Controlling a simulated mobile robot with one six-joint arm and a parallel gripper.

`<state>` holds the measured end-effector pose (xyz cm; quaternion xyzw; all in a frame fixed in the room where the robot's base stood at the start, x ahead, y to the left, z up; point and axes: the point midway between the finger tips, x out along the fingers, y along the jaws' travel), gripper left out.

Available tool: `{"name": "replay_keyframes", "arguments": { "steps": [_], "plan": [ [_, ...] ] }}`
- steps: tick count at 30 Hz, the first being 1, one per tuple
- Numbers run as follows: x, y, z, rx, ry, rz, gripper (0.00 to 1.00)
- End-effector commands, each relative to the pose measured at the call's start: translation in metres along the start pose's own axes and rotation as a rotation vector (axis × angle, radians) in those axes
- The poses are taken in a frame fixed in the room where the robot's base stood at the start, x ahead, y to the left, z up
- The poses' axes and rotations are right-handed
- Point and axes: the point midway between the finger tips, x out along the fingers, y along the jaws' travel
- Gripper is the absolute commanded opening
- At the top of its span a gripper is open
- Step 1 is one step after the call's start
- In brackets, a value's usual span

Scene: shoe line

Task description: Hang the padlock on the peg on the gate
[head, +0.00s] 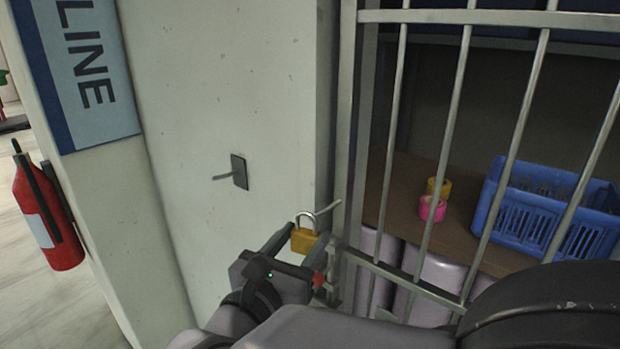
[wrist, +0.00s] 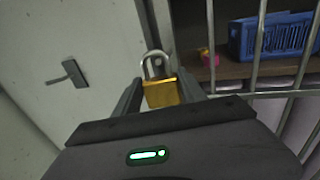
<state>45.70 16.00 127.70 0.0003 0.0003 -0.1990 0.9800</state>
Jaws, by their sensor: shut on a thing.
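The brass padlock (head: 305,241) with a grey shackle is held between the fingertips of my gripper (head: 303,246). It is upright, shackle up, and also shows in the wrist view (wrist: 161,93). A thin grey peg (head: 329,208) slants up to the right beside the shackle, at the edge of the barred gate (head: 457,95). In the head view the peg's lower end meets or overlaps the shackle's top. I cannot tell whether the shackle is around the peg or only in front of it.
A dark plate with another grey peg (head: 240,172) is on the pale wall to the left. Behind the bars, a shelf (head: 400,178) holds a blue crate (head: 520,214), a pink tape roll (head: 432,208) and a yellow one (head: 439,187). A red fire extinguisher (head: 48,215) hangs at far left.

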Motion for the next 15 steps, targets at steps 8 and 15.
{"name": "replay_keyframes", "arguments": {
  "steps": [8, 15],
  "plan": [
    [0.022, -0.006, -0.002, 0.001, -0.001, -0.001, 0.00],
    [0.042, -0.012, -0.002, 0.001, -0.002, -0.001, 0.00]
  ]
}}
